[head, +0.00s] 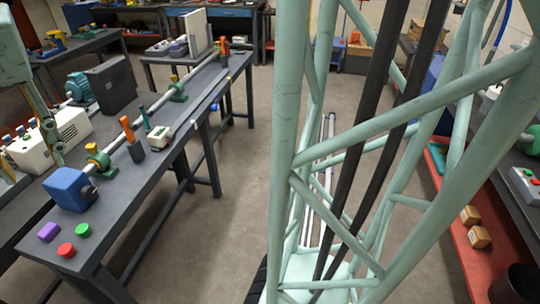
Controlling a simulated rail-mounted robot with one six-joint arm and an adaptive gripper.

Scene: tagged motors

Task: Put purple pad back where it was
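A small purple pad (49,231) lies on the near end of the long grey workbench (150,185), at the lower left. A green pad (83,230) lies to its right and a red pad (66,250) lies in front of it. A mint-green part of my arm fills the upper left corner. A thin, worn, jointed part below it appears to belong to my gripper (45,125). It is over the left benches, behind and above the pads, apart from the purple pad. Its fingertips are not clear, so I cannot tell whether it is open or holds anything.
A blue motor block (69,189) with a long shaft stands just behind the pads. Orange-handled tools (130,133) and a small white device (159,137) stand along the bench. My lattice column hides much of the middle right. A red shelf (470,245) carries small boxes at right.

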